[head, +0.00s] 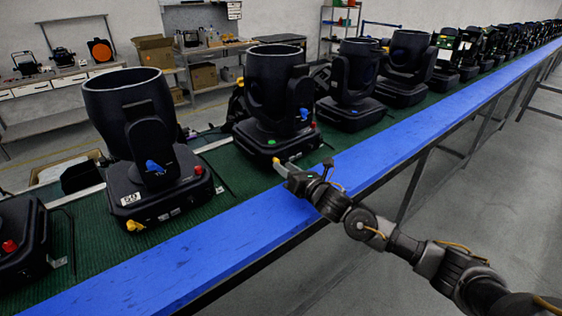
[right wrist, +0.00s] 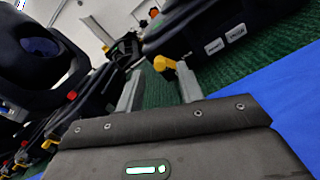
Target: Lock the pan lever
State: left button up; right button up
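My right gripper (head: 284,168) is beside this lever, over the belt's near edge. In the right wrist view the gripper (right wrist: 158,76) is open, its two grey fingers apart. The yellow lever (right wrist: 165,65) shows between the fingertips, closer to the right finger; I cannot tell whether they touch. My left gripper is out of view.
Several more line the belt towards the back right. A blue rail (head: 235,236) runs along the near side. Open floor lies at the right.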

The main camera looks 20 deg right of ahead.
jog(key=shift+x, duration=1.35)
jog(key=shift+c, duration=0.3)
grip_shut()
